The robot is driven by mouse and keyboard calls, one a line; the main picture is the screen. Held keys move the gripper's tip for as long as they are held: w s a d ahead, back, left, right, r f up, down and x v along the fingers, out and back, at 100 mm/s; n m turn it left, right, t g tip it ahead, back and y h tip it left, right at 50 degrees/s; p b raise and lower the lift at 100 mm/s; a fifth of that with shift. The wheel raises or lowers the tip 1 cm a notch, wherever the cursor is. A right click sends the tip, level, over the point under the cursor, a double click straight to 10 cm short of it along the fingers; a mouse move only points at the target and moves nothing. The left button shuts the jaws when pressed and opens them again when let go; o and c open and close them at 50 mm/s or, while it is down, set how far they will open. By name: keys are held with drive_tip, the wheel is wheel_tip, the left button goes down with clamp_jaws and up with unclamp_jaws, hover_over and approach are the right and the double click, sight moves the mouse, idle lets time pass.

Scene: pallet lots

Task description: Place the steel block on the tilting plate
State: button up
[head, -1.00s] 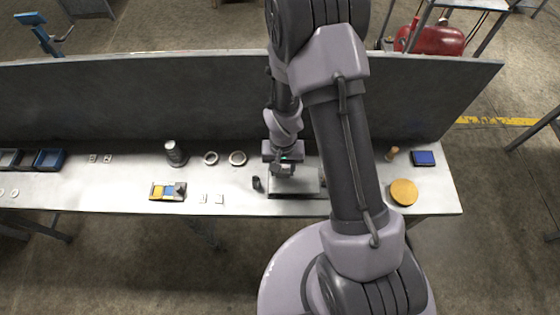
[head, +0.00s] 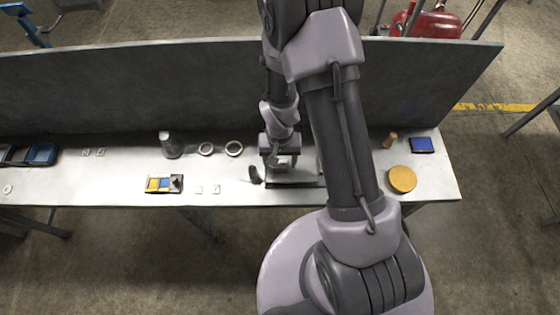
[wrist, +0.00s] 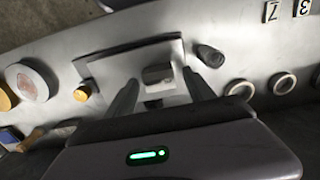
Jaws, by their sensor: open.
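The steel block (wrist: 157,73) is a small grey block in the wrist view. It appears to rest on the tilting plate (wrist: 103,68), a flat grey rectangular plate with a dark edge. In the head view the plate (head: 290,184) lies on the bench below my gripper (head: 284,163), partly hidden by my arm. In the wrist view my gripper (wrist: 161,92) is open, with one finger on each side of the block and gaps between. I cannot tell whether either finger touches the plate. The plate's underside is hidden.
A dark cylinder (wrist: 210,56) stands beside the plate, with two rings (wrist: 240,90) (wrist: 283,84) beyond. A yellow cylinder (wrist: 82,92) and a pale disc (wrist: 27,82) lie on the other side. A grey panel (head: 130,95) backs the bench.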

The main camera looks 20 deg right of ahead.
wheel_tip(320, 180, up, 21)
drive_tip(key=t+p, duration=0.2)
drive_tip(key=p, duration=0.1)
drive_tip(key=s+a+r+t+y, duration=0.1)
drive_tip(key=s+a+r+t, duration=0.1)
drive_tip(key=s+r, duration=0.4)
drive_tip(key=s+a+r+t+y, duration=0.1)
drive_tip(key=s+a+r, duration=0.1)
drive_tip(key=s+r, duration=0.5)
wheel_tip(320, 180, up, 5)
drive_tip(key=shift+m+t, duration=0.4)
drive_tip(key=shift+f+b, duration=0.1)
drive_tip(key=shift+b, duration=0.25)
